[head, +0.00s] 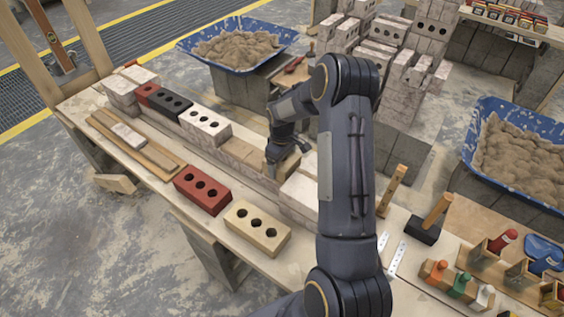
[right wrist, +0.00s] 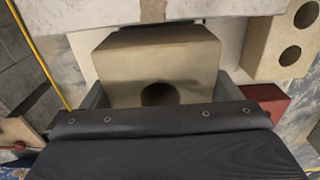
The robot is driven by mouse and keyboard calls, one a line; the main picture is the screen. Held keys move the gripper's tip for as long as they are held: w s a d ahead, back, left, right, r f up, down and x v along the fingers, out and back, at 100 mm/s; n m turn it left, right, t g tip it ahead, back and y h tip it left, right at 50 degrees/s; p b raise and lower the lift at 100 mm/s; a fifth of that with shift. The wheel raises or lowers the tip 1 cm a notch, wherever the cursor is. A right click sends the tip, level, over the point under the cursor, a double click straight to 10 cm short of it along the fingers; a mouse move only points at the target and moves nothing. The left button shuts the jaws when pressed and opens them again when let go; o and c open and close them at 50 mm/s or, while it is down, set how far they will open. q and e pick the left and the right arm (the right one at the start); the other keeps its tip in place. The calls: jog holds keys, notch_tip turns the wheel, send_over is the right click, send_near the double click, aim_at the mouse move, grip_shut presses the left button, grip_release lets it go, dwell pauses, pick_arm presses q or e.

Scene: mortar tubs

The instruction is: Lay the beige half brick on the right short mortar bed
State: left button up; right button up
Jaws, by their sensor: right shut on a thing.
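My right gripper (head: 279,155) is over the brick wall, in the gap between the white holed brick and the pale bricks at the right. It is shut on the beige half brick (head: 290,163), which is partly hidden by the gripper and arm. In the right wrist view the half brick (right wrist: 152,60) sits between the two fingers (right wrist: 162,95), with one dark hole facing the camera. The wall's lower course (head: 238,151) shows left of the gripper. The right short mortar bed cannot be made out clearly, nor whether the half brick touches it. My left gripper is not in view.
A white holed brick (head: 205,124), a black brick (head: 170,102) and a red half brick (head: 146,92) stand along the wall. A red brick (head: 202,188) and a long beige brick (head: 257,227) lie in front. Pale bricks (head: 299,192) border the gap's right.

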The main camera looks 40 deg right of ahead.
jog(key=shift+f+b, duration=0.3)
jog(key=o, duration=1.5)
